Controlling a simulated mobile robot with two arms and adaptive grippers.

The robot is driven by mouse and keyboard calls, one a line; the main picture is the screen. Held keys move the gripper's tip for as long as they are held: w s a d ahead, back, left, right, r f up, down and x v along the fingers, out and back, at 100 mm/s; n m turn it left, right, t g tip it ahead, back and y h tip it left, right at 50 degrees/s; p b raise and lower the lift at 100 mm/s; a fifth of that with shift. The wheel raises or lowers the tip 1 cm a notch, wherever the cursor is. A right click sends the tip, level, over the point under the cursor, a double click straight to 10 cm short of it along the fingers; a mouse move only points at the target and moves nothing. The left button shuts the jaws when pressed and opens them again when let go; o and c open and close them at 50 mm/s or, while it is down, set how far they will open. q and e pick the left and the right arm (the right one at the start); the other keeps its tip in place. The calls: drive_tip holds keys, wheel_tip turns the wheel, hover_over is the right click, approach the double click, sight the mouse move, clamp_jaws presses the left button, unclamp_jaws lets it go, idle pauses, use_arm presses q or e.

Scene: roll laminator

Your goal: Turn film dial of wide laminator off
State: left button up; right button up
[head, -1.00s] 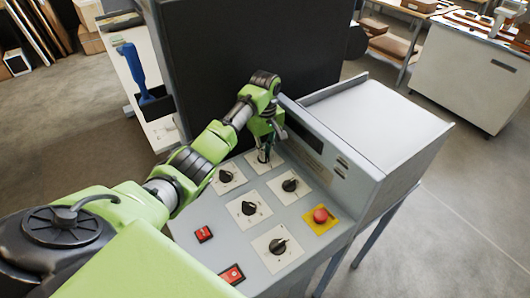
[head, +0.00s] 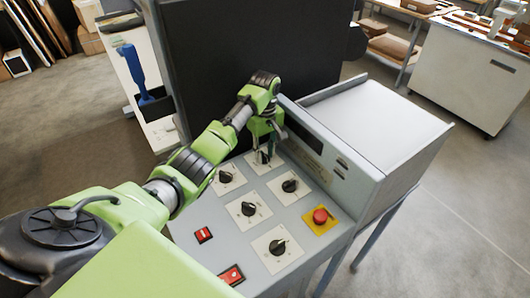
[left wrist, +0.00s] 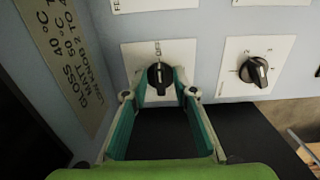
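The wide laminator's grey control panel (head: 203,258) carries several black dials on white plates. My left gripper (head: 263,156) points down at the dial in the panel's far row, next to the upright display housing. In the left wrist view that black dial (left wrist: 159,76) has its pointer upright, toward an OFF mark above it. The dial's name is not readable. My right gripper is not in view.
A neighbouring dial (left wrist: 258,72) sits right of the held one in the wrist view. A red emergency button (head: 320,216) on yellow and two red switches (head: 204,235) are on the panel. The tall dark machine body (head: 270,55) stands behind my left arm.

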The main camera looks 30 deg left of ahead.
sight(265, 156)
use_arm(q)
wheel_tip(265, 156, up, 12)
idle(0.4)
drive_tip(key=shift+f, duration=0.1)
idle(0.4)
